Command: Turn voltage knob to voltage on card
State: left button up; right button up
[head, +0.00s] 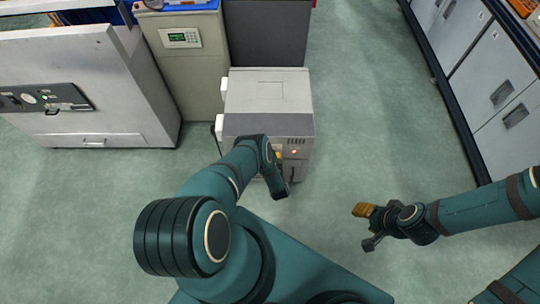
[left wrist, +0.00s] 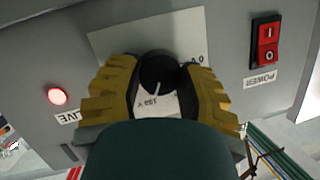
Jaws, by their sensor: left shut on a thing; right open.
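The black voltage knob (left wrist: 158,70) is on a pale plate on the grey machine's front panel, in the left wrist view. Its white pointer line points down in the picture, towards an upside-down label that seems to read 150 V. A "0 V" label is at the right of the knob. My left gripper (left wrist: 157,88) has its yellow fingers closed on both sides of the knob. In the head view, my left gripper (head: 278,158) is at the machine's front, and its arm hides the knob. My right gripper (head: 365,226) is open and empty above the floor. I cannot identify the voltage card.
The grey machine (head: 268,92) stands at centre. A lit red light (left wrist: 58,96) and a red POWER switch (left wrist: 265,44) flank the knob. A beige cabinet (head: 188,75) and a grey cabinet (head: 70,60) stand at left; drawers (head: 490,70) line the right. Floor between is clear.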

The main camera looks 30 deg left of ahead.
pick_arm(q)
jog(key=o, duration=1.2)
jog(key=shift+w+d+r, duration=0.1)
jog(key=shift+w, duration=0.15)
jog(key=shift+s, duration=0.15)
jog(key=shift+v, duration=3.7)
